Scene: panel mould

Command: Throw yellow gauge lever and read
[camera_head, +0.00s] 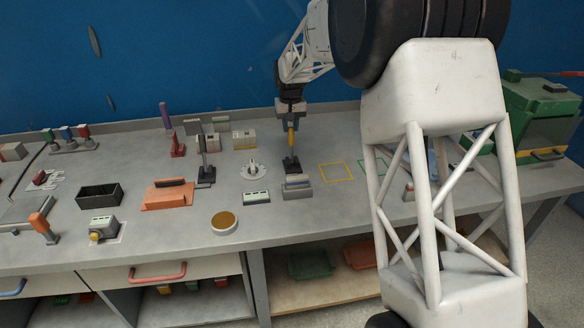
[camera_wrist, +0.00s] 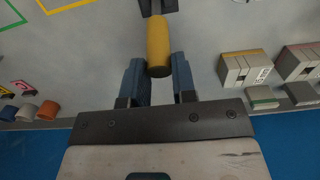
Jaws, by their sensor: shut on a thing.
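The yellow gauge lever (camera_head: 291,138) stands roughly upright on its dark base (camera_head: 291,164) on the grey bench in the head view. Its yellow handle (camera_wrist: 159,40) shows large at the top centre of the wrist view. My gripper (camera_head: 291,120) comes down from above onto the top of the handle. In the wrist view my gripper's two blue-grey fingers (camera_wrist: 158,70) are shut on either side of the handle's end. A grey box (camera_head: 297,184) sits just in front of the lever base. I cannot make out any gauge reading.
A black-handled lever (camera_head: 205,160) stands to the left, with a white round fitting (camera_head: 253,170) between. A yellow outlined square (camera_head: 336,172) on the bench is empty. Also near are an orange block (camera_head: 167,194), a black open tray (camera_head: 99,194) and a round brown-topped disc (camera_head: 224,222).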

